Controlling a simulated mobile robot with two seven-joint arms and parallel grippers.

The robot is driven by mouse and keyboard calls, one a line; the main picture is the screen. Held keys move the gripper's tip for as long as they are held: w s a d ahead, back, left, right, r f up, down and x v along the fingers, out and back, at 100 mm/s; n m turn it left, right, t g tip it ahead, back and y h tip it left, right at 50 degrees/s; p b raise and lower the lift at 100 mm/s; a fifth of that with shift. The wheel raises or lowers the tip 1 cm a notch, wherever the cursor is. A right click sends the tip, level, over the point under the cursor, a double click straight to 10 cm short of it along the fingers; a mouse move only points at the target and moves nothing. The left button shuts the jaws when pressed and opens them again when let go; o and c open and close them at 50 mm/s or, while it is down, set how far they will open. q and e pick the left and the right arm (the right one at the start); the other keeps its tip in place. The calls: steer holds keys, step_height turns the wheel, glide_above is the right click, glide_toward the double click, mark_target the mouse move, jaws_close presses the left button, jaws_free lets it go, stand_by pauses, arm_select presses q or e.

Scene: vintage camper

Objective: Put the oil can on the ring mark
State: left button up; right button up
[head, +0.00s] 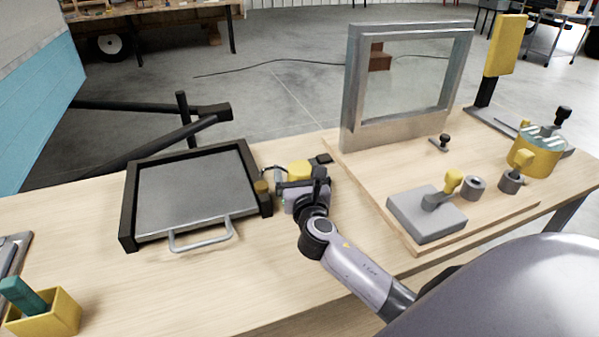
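My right gripper (287,181) is over the table, just right of the dark-framed tray, seen from behind its wrist. A small yellow object (301,170) with dark parts shows at its far side; it may be the oil can, but the gripper hides much of it. I cannot tell whether the fingers are closed on it or only beside it. I cannot make out a ring mark on the table; the gripper and arm cover part of the wood there. My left gripper is not in view.
The tray (128,232) with a metal handle (203,240) stands left of the gripper. A wooden board (385,205) at right carries a grey upright frame (352,100), a grey block (425,215) and small fittings. A yellow box (52,315) is at front left. The front middle table is clear.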

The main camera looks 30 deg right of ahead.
steer(key=shift+r, duration=0.2)
steer(key=v, duration=1.2)
